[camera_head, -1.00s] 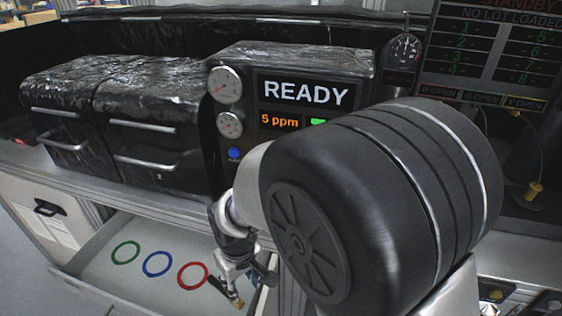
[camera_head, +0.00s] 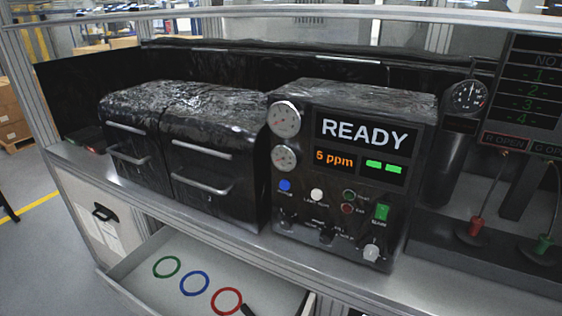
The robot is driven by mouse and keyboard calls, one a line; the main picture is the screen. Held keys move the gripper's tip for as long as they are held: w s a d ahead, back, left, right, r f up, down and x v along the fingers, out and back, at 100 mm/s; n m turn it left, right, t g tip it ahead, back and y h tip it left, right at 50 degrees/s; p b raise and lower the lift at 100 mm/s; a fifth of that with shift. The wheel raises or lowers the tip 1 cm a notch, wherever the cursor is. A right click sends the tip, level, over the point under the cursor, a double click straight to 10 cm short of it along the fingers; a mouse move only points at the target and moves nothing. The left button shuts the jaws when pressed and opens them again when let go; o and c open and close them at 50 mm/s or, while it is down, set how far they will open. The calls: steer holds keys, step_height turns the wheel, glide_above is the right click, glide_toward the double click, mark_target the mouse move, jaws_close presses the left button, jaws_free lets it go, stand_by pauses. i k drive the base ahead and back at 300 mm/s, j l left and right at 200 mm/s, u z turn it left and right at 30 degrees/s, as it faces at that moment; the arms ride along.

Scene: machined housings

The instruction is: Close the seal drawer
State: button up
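The seal drawer (camera_head: 122,287) is pulled open below the bench at the lower left. Its floor is pale, and the frame's bottom edge cuts it off. A green ring (camera_head: 166,258), a blue ring (camera_head: 194,273) and a red ring (camera_head: 226,290) lie in a row inside it. A small dark piece (camera_head: 248,311) shows at the bottom edge, just right of the red ring. It may be part of my gripper, but too little shows to be sure. The fingers and the rest of my arm are not visible.
On the bench stand two black cabinets (camera_head: 190,105) with metal handles and a black control unit (camera_head: 345,165) reading READY. A white front panel with a black handle (camera_head: 104,213) is left of the drawer. Open floor (camera_head: 40,255) lies at the far left.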

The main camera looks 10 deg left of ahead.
mark_target(132, 282)
steer(key=u, duration=1.85)
steer(key=l+u, duration=0.55)
